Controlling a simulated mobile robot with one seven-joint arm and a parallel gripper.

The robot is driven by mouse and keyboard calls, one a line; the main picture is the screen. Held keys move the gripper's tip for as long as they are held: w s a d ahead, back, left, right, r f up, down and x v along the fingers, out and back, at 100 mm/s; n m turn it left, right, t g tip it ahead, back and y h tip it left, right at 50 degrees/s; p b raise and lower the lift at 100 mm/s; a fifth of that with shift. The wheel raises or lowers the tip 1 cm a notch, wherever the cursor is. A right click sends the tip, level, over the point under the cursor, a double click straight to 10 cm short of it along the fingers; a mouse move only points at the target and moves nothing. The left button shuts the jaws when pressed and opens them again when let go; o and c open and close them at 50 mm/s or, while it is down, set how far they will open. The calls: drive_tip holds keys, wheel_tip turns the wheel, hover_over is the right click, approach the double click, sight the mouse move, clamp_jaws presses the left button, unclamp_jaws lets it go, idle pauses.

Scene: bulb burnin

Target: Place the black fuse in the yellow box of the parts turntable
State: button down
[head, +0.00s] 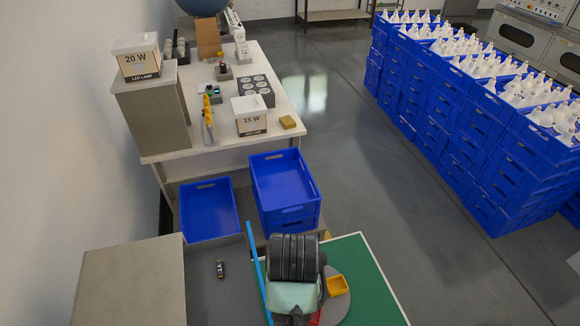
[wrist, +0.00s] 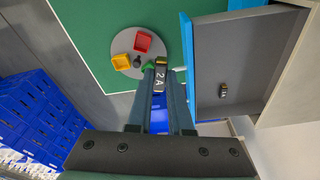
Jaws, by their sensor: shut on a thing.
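My gripper (wrist: 160,82) is shut on a black fuse (wrist: 160,75) with a pale "2 A" marking in the wrist view. The fuse is held between the fingertips beside the grey round parts turntable (wrist: 119,46) in the picture; its height above it is hard to tell. The yellow box (wrist: 122,63) sits on the turntable, left of the held fuse, next to a red box (wrist: 142,42). A green box (wrist: 148,66) is partly hidden by the fuse and fingers. In the head view my arm covers the fuse and part of the turntable; the yellow box (head: 338,286) shows at its right.
Another dark fuse (wrist: 223,90) lies on a grey surface with a blue edge (wrist: 187,60), also seen in the head view (head: 220,269). A green mat (head: 365,270) surrounds the turntable. Blue crates (head: 208,212) and a workbench stand beyond.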

wheel_tip(320, 180, down, 9)
drive_tip(key=b, duration=0.8)
drive_tip(key=shift+a+f, duration=0.15)
drive_tip(key=shift+a, duration=0.1)
